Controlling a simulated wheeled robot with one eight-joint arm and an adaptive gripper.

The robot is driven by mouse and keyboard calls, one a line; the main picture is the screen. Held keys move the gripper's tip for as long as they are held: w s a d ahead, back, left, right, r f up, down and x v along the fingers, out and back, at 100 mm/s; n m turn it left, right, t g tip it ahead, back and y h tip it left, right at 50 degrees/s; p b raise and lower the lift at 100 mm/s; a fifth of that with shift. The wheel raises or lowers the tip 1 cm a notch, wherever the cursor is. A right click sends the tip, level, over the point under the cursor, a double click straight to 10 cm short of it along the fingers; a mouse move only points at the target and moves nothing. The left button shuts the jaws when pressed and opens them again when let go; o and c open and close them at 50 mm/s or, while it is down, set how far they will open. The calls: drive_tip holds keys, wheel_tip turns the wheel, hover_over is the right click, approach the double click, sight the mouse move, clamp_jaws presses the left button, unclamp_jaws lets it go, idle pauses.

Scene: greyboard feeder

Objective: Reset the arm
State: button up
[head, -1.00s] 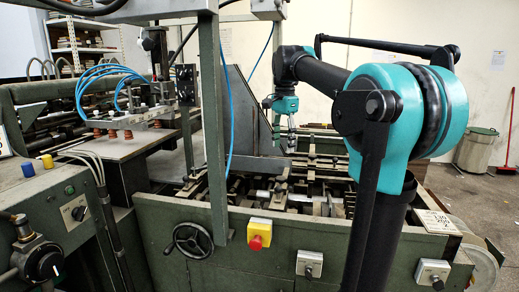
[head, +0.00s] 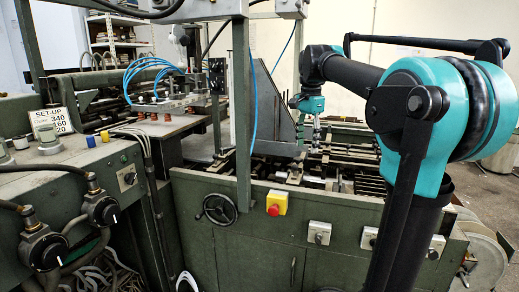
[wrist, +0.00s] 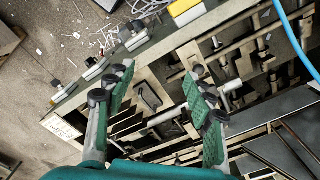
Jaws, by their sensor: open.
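My teal and black arm reaches over the feeder machine from the right in the head view. My gripper (head: 316,142) hangs small and far off above the machine's bed of rails. In the wrist view my gripper (wrist: 158,76) has its two green-padded fingers spread wide apart. Nothing is between the fingers; the rails and slots of the feeder bed (wrist: 150,130) show below them. No held object shows in either view.
The green feeder machine (head: 250,245) fills the middle, with a handwheel (head: 220,208) and a red-and-yellow stop button (head: 277,204). A control cabinet (head: 60,215) with a set-up sign (head: 50,122) stands at left. An upright post (head: 243,110) and blue hoses (head: 150,68) stand beside the arm's reach.

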drive_tip(key=s+d+f+n+t, duration=0.1)
drive_tip(key=s+f+n, duration=0.3)
drive_tip(key=s+f, duration=0.3)
drive_tip(key=s+d+f+n+t, duration=0.1)
drive_tip(key=s+f+n, duration=0.3)
drive_tip(key=f, duration=1.2)
drive_tip(key=s+d+f+n+t, duration=0.1)
drive_tip(key=s+f+n, duration=0.3)
drive_tip(key=s+f, duration=0.6)
wheel_tip(320, 180, down, 2)
drive_tip(key=shift+s+d+f+t, duration=0.1)
drive_tip(key=shift+s+d+t, duration=0.1)
drive_tip(key=shift+s+t, duration=0.25)
